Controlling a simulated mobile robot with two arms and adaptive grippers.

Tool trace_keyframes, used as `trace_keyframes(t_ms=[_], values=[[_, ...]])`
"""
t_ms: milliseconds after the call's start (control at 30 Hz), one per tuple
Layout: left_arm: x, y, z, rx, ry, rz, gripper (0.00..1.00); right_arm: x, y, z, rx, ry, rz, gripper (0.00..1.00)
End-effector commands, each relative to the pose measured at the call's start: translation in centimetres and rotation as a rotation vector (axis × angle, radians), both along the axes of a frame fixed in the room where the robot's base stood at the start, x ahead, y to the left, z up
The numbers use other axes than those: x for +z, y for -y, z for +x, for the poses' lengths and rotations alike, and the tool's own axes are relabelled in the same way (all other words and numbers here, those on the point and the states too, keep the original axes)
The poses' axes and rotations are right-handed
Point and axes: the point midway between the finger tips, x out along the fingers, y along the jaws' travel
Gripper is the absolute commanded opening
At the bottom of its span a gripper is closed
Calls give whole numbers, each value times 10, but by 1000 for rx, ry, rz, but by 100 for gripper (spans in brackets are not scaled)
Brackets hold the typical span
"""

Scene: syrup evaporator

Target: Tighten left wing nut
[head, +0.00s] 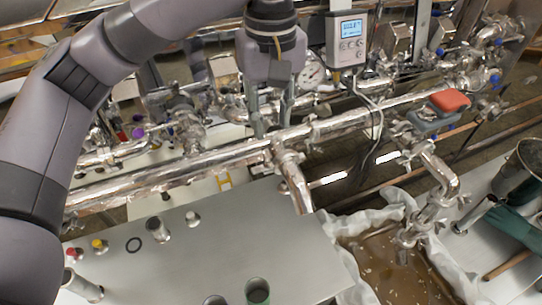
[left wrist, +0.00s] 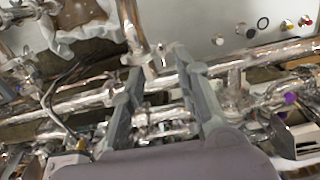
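My left gripper (head: 272,128) points down over the long shiny horizontal pipe (head: 170,172), close to the tee where a branch pipe (head: 297,186) drops toward the front. Its two grey fingers are apart, with a clear gap between them. In the left wrist view the fingers of my left gripper (left wrist: 158,60) are also apart, with pipe fittings showing in the gap. A small metal piece, perhaps the left wing nut (head: 284,188), sticks out at the clamp on the branch. Its shape is too small to be sure. Contact with the fingers cannot be told. My right gripper is not in view.
A grey digital display box (head: 347,40) with a hanging cable stands right of the gripper. A round gauge (head: 311,72) sits behind. A metal table (head: 215,245) with cups lies in front. A liquid-filled lined basin (head: 385,265) and green glove (head: 512,230) are at right.

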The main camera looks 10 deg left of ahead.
Motion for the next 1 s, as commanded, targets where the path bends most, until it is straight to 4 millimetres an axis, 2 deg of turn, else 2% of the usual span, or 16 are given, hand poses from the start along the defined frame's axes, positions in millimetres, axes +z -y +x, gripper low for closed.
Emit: trace_keyframes(t_ms=[300, 500, 700, 1000], values=[[-68, -1, -1, 0, -4, 1, 29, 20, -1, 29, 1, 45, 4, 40], [-101, 0, 0, 2, -2, -1, 29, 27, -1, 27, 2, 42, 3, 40], [-118, 0, 0, -1, 0, -1, 29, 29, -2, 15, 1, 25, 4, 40], [-120, 0, 1, -1, 1, -2, 29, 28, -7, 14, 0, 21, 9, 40]])
